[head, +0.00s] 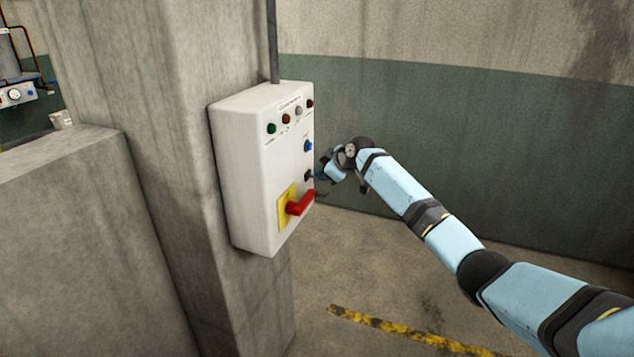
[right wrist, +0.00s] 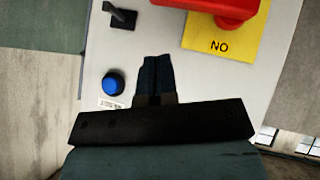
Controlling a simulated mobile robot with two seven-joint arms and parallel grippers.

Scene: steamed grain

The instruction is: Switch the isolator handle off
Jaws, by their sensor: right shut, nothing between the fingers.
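The red isolator handle (head: 300,204) sits on a yellow plate (head: 284,209) low on the front of a white control box (head: 240,150). In the head view the handle's grip points to the right. In the right wrist view the red handle (right wrist: 228,10) is cut by the top edge, and the yellow plate (right wrist: 262,38) shows letters that read "NO". My right gripper (head: 319,175) is in front of the box's right side, above the handle and apart from it. Its closed fingers (right wrist: 155,60) show empty in the right wrist view. My left gripper is not in view.
A blue button (right wrist: 113,84) and a black switch (right wrist: 122,17) are close to my right fingers. Several coloured lamps (head: 286,118) line the box's top. The box hangs on a concrete pillar (head: 175,120), beside a low wall (head: 80,240). Floor to the right is clear.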

